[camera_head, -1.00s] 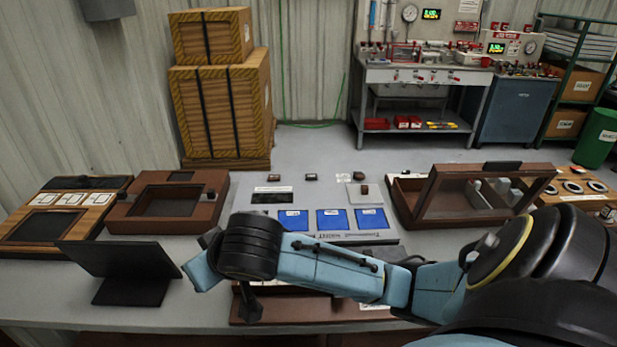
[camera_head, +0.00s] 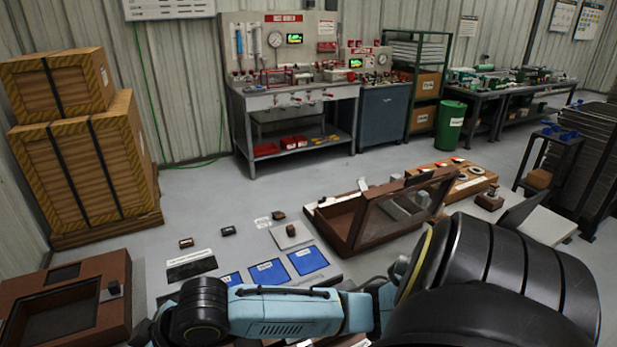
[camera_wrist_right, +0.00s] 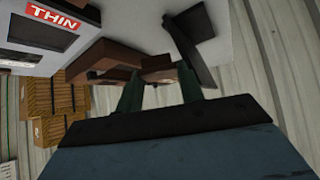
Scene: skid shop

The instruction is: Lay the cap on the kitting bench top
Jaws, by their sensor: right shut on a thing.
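My right gripper (camera_wrist_right: 160,88) shows in the right wrist view with its two dark fingers pointing away from the camera. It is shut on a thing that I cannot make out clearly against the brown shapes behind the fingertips. I cannot pick out the cap for certain. In the head view my right arm reaches across the bottom, and its gripper is cut off at the lower edge. A grey worktop (camera_head: 240,262) lies in front of me; I cannot tell whether it is the kitting bench. My left gripper is not in view.
A brown tray (camera_head: 112,318) lies at lower left. A brown case (camera_head: 345,240) with a raised framed lid stands at mid right. Blue squares (camera_head: 270,273) and small dark blocks (camera_head: 228,230) lie between them. Wooden crates (camera_head: 88,170) stand at left. A workbench (camera_head: 295,97) stands behind, with clear floor before it.

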